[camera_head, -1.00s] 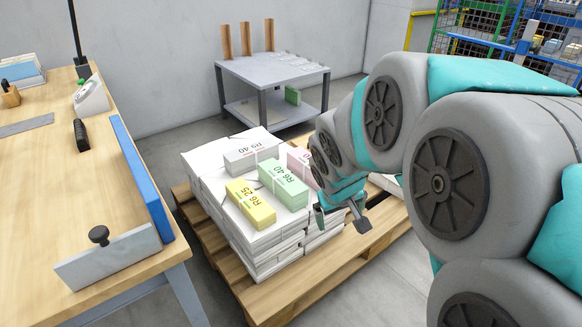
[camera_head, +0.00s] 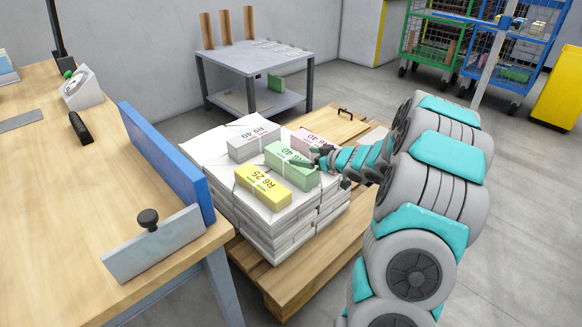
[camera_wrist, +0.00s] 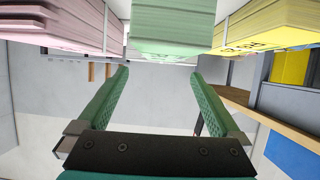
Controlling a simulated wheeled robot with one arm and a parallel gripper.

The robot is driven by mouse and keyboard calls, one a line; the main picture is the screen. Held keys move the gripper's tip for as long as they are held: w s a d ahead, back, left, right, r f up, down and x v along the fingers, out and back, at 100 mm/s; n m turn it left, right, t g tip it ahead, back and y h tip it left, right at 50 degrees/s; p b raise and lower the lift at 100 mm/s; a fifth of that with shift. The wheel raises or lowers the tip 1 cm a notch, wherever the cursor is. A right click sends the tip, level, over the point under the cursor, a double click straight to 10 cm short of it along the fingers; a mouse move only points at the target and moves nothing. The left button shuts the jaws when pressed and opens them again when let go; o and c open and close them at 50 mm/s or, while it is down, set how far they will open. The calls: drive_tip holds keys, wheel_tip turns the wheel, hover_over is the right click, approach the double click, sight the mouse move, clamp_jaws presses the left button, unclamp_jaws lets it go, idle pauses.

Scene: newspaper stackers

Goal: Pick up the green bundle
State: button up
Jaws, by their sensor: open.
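The green bundle (camera_head: 291,168), a strapped block marked R6 40, lies on top of the white paper stack between the yellow bundle (camera_head: 262,187) and the pink bundle (camera_head: 312,142). My gripper (camera_head: 322,166) is at its right end, open and empty. In the wrist view, the green bundle (camera_wrist: 172,28) shows at the top middle, just beyond the tips of my open gripper (camera_wrist: 160,74) and roughly lined up with the gap. The pink bundle (camera_wrist: 62,20) is at left and the yellow bundle (camera_wrist: 268,24) at right, close on either side.
A grey-white bundle (camera_head: 254,144) lies behind the green one. The white stack (camera_head: 275,238) sits on a wooden pallet (camera_head: 318,268). A workbench (camera_head: 62,210) with a blue guide board (camera_head: 165,160) stands at left. A grey table (camera_head: 255,60) holds another green bundle (camera_head: 276,82) low down.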

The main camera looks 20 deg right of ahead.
sight(291, 157)
drive_tip(key=shift+x, duration=1.45)
drive_tip(key=w+f, duration=0.1)
drive_tip(key=w+a+f+b, duration=0.1)
drive_tip(key=shift+w+a+f, duration=0.25)
drive_tip(key=shift+w+f, duration=0.05)
drive_tip(key=shift+f, duration=0.05)
drive_tip(key=shift+w+a+f, duration=0.1)
drive_tip(key=shift+w+f, duration=0.05)
drive_tip(key=shift+w, duration=0.45)
clamp_jaws()
